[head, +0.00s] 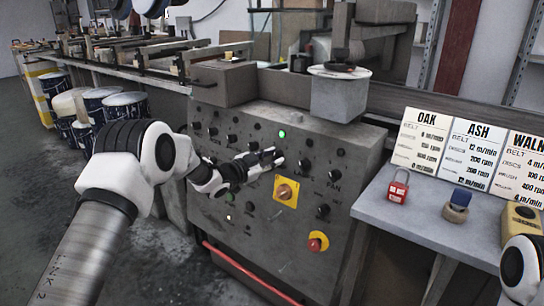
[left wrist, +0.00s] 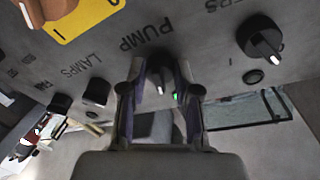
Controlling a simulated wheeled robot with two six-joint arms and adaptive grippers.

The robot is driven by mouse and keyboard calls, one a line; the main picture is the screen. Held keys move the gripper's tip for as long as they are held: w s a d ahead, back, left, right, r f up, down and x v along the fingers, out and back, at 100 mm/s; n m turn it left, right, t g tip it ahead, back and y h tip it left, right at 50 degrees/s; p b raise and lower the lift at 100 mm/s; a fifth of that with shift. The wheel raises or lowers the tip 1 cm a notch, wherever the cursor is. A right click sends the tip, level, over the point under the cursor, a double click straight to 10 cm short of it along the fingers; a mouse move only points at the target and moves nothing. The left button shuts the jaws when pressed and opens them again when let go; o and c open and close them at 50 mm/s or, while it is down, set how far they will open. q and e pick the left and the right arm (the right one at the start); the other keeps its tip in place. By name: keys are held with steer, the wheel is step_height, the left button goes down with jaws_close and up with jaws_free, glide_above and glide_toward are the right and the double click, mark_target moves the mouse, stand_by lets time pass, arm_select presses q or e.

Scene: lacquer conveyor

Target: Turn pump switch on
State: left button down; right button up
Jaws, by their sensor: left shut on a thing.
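The grey control panel (head: 262,215) has rows of black knobs. My left gripper (head: 274,157) reaches the panel's upper middle in the head view and hides the knob there. In the left wrist view, the pump switch (left wrist: 158,72) is a dark knob below the printed word PUMP. My left gripper (left wrist: 160,95) is shut on this knob, with one finger on each side. A lit green lamp (left wrist: 174,97) shows between the fingers, and a green lamp (head: 282,134) glows above the gripper in the head view. My right gripper is out of view.
A yellow plate with an orange rotary switch (head: 286,192) sits just below the gripper. A red emergency button (head: 318,242) is lower right. A side table (head: 430,212) holds a red padlock (head: 398,186) and setting cards (head: 424,140). Blue drums (head: 125,105) stand left.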

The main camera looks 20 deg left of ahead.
arm_select(q)
steer(key=shift+m+g, duration=0.3)
steer(key=shift+m, duration=1)
steer(key=c, duration=0.8)
jaws_free()
steer(key=v, duration=1.2)
